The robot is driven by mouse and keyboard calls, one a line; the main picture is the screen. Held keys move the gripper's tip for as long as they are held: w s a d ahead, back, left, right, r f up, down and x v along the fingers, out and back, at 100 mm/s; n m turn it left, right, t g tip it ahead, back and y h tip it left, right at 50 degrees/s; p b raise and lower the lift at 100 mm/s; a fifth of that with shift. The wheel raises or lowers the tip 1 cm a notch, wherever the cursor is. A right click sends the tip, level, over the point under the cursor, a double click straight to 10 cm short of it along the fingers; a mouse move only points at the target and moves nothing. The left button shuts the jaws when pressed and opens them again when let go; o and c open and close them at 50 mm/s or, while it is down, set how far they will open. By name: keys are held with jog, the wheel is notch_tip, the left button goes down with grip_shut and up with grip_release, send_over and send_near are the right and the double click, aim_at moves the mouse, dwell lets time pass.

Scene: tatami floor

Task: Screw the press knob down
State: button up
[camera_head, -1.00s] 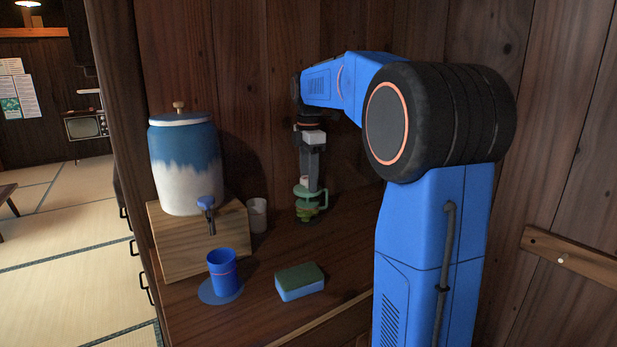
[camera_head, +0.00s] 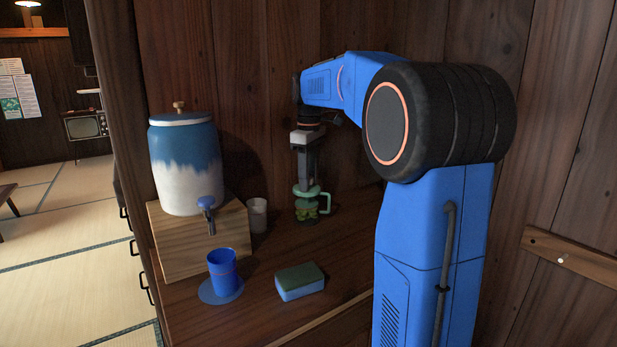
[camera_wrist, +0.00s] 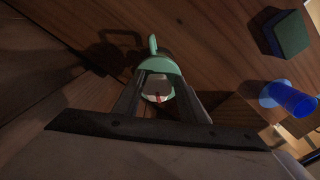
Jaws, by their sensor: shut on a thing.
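The press (camera_head: 304,213) stands upright on the wooden counter near the back wall, with a green frame, a side handle and something green inside its lower part. My gripper (camera_head: 306,183) points straight down over it and is shut on the knob at its top. In the wrist view the pale knob (camera_wrist: 157,88) with a red mark sits between the two fingers of my gripper (camera_wrist: 158,98), and the green press top (camera_wrist: 160,66) shows just past it. The fingers hide much of the knob in the head view.
A blue and white water crock (camera_head: 185,165) stands on a wooden box (camera_head: 180,245) at the left. A clear glass (camera_head: 257,215) is between box and press. A blue cup (camera_head: 222,268) on a coaster (camera_head: 221,297) and a sponge (camera_head: 299,281) are in front. The right counter is clear.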

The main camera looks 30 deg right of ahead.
jog(key=m, duration=0.1)
jog(key=f+m, duration=0.1)
jog(key=m, duration=0.2)
jog(key=shift+w+f+m, duration=0.15)
jog(key=shift+f+m, duration=0.1)
jog(key=shift+m, duration=0.15)
jog(key=shift+c, duration=0.6)
jog(key=shift+m, duration=1.7)
jog(key=shift+c, duration=0.2)
jog(key=o, duration=0.6)
jog(key=shift+c, duration=0.2)
jog(key=shift+w+r, duration=0.1)
jog(key=shift+r, duration=0.4)
jog(key=shift+o, duration=1.2)
jog(key=shift+r, duration=4.1)
